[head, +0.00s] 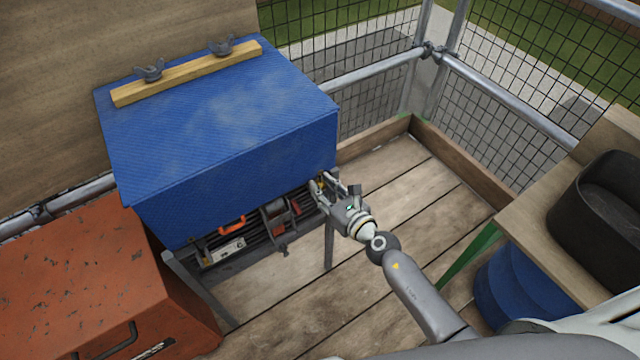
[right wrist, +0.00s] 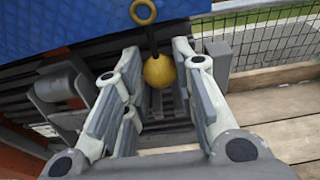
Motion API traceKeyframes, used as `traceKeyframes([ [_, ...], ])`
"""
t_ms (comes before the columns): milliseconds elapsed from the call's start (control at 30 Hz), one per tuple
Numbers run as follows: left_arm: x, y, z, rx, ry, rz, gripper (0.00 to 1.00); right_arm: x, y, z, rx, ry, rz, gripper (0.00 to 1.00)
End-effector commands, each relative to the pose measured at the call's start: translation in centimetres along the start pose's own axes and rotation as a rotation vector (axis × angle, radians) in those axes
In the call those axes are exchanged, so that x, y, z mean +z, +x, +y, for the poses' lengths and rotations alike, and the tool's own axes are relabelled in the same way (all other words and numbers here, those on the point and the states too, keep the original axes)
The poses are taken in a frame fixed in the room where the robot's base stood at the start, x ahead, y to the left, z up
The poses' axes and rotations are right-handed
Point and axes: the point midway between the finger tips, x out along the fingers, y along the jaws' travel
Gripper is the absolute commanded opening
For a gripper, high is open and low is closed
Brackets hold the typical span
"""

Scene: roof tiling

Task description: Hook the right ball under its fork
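A yellow ball (right wrist: 160,72) hangs on a short dark cord below a yellow ring (right wrist: 144,12) at the blue cover's lower edge in the right wrist view. My right gripper (right wrist: 158,85) is open, with its fingers on both sides of the ball and the ball towards their tips. I see no clear grip on it. In the head view my right gripper (head: 326,188) is at the right front corner of the blue cover (head: 220,110), and the ball is mostly hidden by the fingers. I cannot make out the fork for certain. My left gripper is not in view.
Below the cover is a rack with dark rails, an orange part (head: 232,226) and metal fittings. A rusty orange box (head: 90,285) stands at left. A bench with a black bucket (head: 600,210) is at right. Bare plank floor (head: 410,185) and mesh railing lie behind.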

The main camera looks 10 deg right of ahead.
Motion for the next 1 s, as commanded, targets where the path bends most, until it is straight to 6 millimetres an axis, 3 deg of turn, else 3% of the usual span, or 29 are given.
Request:
traceKeyframes([
  [467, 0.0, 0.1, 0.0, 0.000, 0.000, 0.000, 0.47, -0.2, -0.3, 0.0, 0.000, -0.001, 0.001, 0.12],
  [1000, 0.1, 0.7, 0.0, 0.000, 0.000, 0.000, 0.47, -1.3, -3.4, -0.1, -0.001, -0.001, 0.002, 0.12],
])
